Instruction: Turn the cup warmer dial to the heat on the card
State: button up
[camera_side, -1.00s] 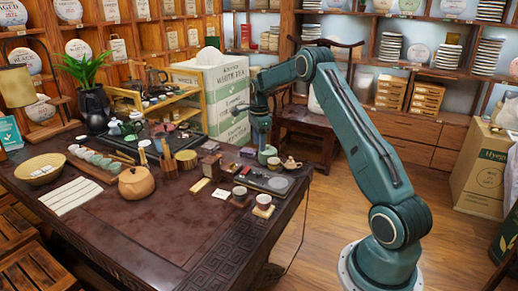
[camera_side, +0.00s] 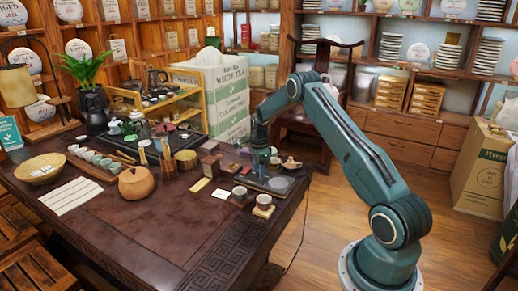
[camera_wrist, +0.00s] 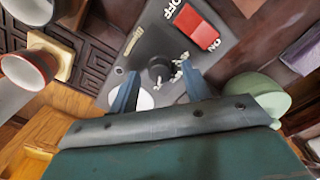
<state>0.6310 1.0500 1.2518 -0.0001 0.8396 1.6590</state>
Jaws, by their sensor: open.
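The cup warmer (camera_wrist: 150,30) is a dark grey unit with a red rocker switch (camera_wrist: 197,27) marked OFF and ON. Its black round dial (camera_wrist: 159,68) has small pale marks beside it; I cannot read the setting. In the side view the warmer (camera_side: 278,184) lies near the table's right end. My gripper (camera_wrist: 160,70) is open, its two fingers on either side of the dial with gaps showing. In the side view my gripper (camera_side: 262,172) is low over the warmer. A small white card (camera_side: 221,193) lies on the table; its writing is too small to read.
Two cups (camera_side: 240,194) stand left of and in front of the warmer, close by. A pale green round piece (camera_wrist: 262,97) is beside my right finger in the wrist view. The table's front middle is clear.

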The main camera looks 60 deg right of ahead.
jog(key=shift+f, duration=0.2)
jog(key=c, duration=1)
